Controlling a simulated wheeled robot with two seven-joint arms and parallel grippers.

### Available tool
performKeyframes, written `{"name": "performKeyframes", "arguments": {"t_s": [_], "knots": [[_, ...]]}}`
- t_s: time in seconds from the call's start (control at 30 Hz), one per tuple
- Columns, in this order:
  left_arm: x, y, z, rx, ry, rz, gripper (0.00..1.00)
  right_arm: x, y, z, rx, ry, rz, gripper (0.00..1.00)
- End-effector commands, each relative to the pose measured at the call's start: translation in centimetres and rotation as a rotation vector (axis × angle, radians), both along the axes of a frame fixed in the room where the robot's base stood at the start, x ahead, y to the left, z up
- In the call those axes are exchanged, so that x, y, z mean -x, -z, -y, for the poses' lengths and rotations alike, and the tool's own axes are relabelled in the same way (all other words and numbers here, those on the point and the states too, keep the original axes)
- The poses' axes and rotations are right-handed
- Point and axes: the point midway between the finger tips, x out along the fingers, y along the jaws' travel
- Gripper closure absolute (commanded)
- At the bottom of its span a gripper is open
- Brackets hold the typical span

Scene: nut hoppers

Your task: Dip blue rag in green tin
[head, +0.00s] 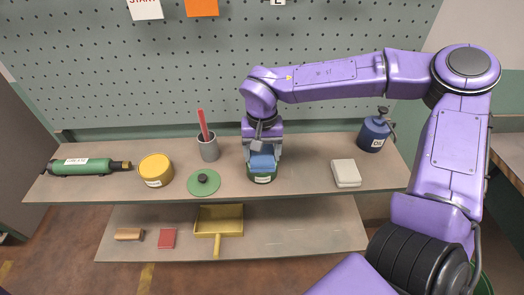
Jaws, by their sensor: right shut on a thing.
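My right gripper (263,150) points down and is shut on a blue rag (262,162). The rag hangs at the mouth of the green tin (262,178), which stands open on the upper shelf. The rag and fingers cover most of the tin's opening, so I cannot tell how deep the rag reaches. A green lid with a dark knob (204,186) lies on the shelf just left of the tin. My left gripper is not in view.
On the upper shelf (310,178) are a green cylinder tool (80,167), a yellow tin (156,168), a grey cup with a red stick (208,147), a white block (346,173) and a blue oil can (374,134). A yellow dustpan (207,228) lies below. A pegboard (150,75) stands behind.

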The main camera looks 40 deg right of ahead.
Motion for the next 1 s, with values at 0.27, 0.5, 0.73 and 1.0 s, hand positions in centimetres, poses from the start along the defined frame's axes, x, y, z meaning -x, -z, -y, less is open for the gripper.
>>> {"name": "performKeyframes", "arguments": {"t_s": [0.27, 0.5, 0.73, 1.0], "knots": [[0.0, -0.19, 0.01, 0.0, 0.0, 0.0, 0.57, 0.0, -0.04, 0.0, 0.0, 0.0, 0.0, 0.53], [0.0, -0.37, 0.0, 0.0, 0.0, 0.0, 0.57, 0.0, -0.02, 0.0, 0.0, 0.0, 0.0, 0.53], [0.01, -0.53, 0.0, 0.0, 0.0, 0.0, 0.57, 0.0, 0.0, 0.0, 0.0, 0.0, 0.0, 0.53], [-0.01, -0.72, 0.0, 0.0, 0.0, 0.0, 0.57, 0.01, 0.04, -0.01, -0.001, -0.001, -0.001, 0.53]]}}
